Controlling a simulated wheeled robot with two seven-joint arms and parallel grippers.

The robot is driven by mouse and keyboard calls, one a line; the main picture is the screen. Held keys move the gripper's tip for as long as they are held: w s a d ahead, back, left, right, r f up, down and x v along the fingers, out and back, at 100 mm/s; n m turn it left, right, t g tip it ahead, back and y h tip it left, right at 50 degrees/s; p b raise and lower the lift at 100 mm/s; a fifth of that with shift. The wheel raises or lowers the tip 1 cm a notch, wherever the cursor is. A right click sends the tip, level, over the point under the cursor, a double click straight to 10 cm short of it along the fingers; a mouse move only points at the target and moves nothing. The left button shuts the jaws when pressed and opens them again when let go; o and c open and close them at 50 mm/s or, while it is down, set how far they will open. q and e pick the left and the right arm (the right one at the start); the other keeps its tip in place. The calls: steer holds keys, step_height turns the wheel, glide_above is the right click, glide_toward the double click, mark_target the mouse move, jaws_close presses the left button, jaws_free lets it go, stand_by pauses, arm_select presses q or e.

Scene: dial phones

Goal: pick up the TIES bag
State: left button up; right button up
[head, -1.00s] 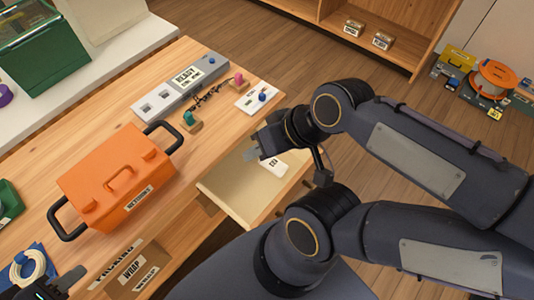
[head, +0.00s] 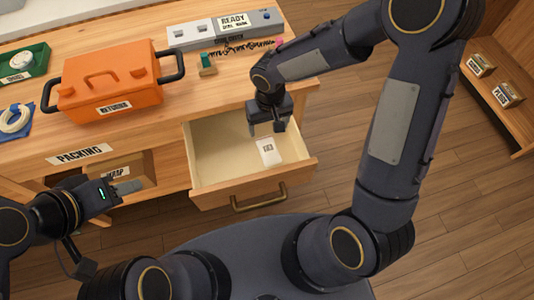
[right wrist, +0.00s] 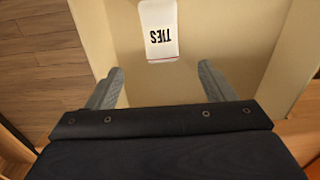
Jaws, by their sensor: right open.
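The TIES bag (head: 269,152) is a small white packet lying in the open drawer (head: 215,155). In the right wrist view the bag (right wrist: 159,28) shows the printed word TIES upside down, ahead of the fingers. My right gripper (head: 267,128) is over the drawer, pointing down, just behind and above the bag. Its two fingers (right wrist: 160,88) are apart with nothing between them. My left gripper (head: 128,188) is at the lower left, in front of the bench and away from the drawer; its finger opening is not clear.
The drawer's front with its handle (head: 258,197) and its side walls surround the bag. An orange RETURNS case (head: 108,85) and a grey READY box (head: 220,30) stand on the bench above. A WRAP compartment (head: 112,170) is left of the drawer.

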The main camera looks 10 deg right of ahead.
mark_target(267, 146)
step_height(267, 146, down, 11)
steer(key=shift+s+a+f, duration=0.1)
steer(key=shift+a, duration=0.05)
stand_by(0.4)
steer(key=shift+c, duration=0.5)
steer(key=c, duration=1)
